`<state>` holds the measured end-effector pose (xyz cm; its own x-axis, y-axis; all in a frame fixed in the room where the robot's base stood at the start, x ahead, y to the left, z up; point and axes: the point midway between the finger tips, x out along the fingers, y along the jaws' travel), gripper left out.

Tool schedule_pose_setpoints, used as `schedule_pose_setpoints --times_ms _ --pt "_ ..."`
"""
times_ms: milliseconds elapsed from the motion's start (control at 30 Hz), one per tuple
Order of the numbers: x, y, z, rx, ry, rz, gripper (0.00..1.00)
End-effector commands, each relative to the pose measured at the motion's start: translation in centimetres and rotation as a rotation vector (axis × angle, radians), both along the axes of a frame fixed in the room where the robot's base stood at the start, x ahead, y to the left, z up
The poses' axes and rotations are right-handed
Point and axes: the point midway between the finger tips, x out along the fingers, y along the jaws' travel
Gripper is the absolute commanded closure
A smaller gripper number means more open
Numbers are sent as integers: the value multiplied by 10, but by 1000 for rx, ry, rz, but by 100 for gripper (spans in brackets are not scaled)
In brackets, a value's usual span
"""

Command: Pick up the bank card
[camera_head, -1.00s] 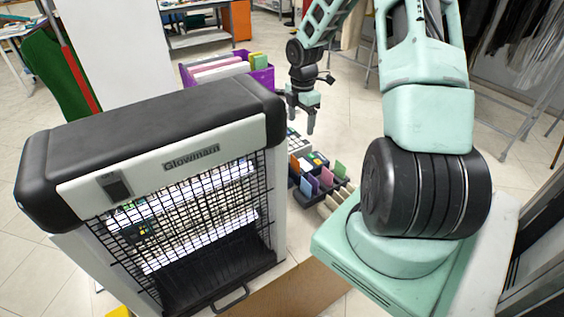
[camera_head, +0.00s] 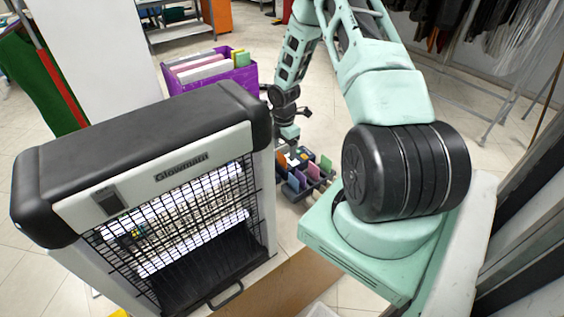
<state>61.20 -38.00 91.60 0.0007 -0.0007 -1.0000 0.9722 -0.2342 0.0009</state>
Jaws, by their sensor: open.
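I cannot make out the bank card for certain. A dark divided organizer (camera_head: 287,192) holds several small upright pieces in orange, blue, purple and green, to the right of the heater. My gripper (camera_head: 292,154) points down at the back left of this organizer. Its fingertips are small and partly lost against the things behind them, but it is open, and I see nothing held in it. Whether it touches anything is unclear.
A large Glowmarm heater (camera_head: 150,155) with a black wire grille stands close at the left and hides part of the counter. A purple bin (camera_head: 240,76) with folders stands behind.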

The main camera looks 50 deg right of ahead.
Motion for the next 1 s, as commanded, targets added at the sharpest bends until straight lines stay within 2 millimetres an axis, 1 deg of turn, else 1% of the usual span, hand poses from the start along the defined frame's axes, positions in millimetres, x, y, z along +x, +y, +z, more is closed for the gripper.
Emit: schedule_pose_setpoints --times_ms 233,300,400,500,700,733,767,800,900,967,1000 --pt "6 2 -25 2 3 2 25" --pt "6 2 -35 2 4 2 25" --pt "6 1 -44 1 2 1 25" --pt "6 1 -48 1 0 1 25" --pt "7 1 -49 0 0 1 25" --pt "7 1 -49 0 0 1 28" --pt "6 1 -49 0 0 1 37" --pt "6 1 -49 0 0 1 48" --pt "6 1 -49 0 0 1 73" --pt "6 1 -48 0 0 1 73" --pt "6 1 -48 0 0 1 76"
